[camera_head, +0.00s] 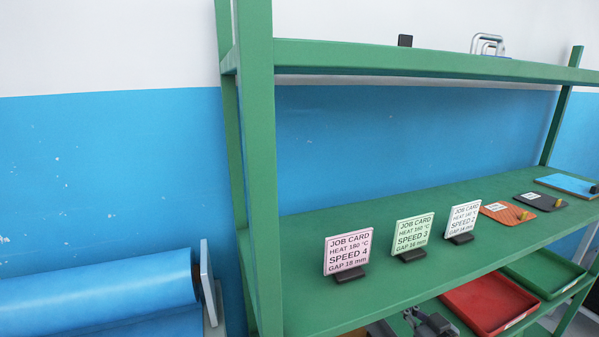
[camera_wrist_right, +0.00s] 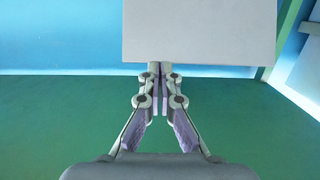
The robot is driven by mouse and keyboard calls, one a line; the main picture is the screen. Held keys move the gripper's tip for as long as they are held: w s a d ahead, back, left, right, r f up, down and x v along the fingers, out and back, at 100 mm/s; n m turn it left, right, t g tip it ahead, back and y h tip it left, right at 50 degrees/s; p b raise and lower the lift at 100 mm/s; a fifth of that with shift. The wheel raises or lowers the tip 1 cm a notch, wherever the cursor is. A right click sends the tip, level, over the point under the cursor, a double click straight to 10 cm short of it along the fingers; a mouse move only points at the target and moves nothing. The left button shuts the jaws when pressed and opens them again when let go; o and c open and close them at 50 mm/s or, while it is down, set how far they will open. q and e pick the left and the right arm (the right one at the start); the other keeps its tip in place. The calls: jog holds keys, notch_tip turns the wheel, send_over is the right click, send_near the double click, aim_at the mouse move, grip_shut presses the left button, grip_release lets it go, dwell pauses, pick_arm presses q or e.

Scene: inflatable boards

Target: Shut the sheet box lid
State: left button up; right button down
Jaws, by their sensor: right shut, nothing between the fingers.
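No sheet box or lid can be made out in the head view. In the right wrist view, a plain pale grey panel (camera_wrist_right: 198,32) fills the top middle; I cannot tell whether it is the lid. My right gripper (camera_wrist_right: 160,68) is shut and empty, its fingertips pointing at the panel's lower edge; I cannot tell if they touch it. A dark grey jointed part (camera_head: 432,324) at the bottom edge of the head view is cut off, and I cannot tell which part it is. My left gripper is in neither view.
A green rack (camera_head: 262,180) holds pink (camera_head: 348,250), green (camera_head: 412,232) and white (camera_head: 463,218) job cards. Orange (camera_head: 508,212) and black (camera_head: 540,201) pieces lie farther right. Red (camera_head: 490,301) and green (camera_head: 543,268) trays sit below. A blue roll (camera_head: 95,290) is at left.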

jog(key=shift+s+d+f+b, duration=0.3)
jog(key=shift+s+f+b, duration=0.1)
jog(key=shift+s+f, duration=0.4)
jog(key=shift+s+d+f+b, duration=0.3)
jog(key=shift+s+f+b, duration=0.1)
jog(key=shift+s+f, duration=0.4)
jog(key=shift+r, duration=0.1)
jog(key=shift+s+d+f+b, duration=0.25)
jog(key=shift+s+f+b, duration=0.45)
jog(key=shift+f, duration=0.3)
jog(key=shift+s+d+f+b, duration=0.25)
jog(key=shift+s+f+b, duration=0.45)
jog(key=shift+f, duration=0.3)
jog(key=f, duration=0.1)
jog(key=s+f+b, duration=0.2)
jog(key=f, duration=0.1)
jog(key=shift+d, duration=0.35)
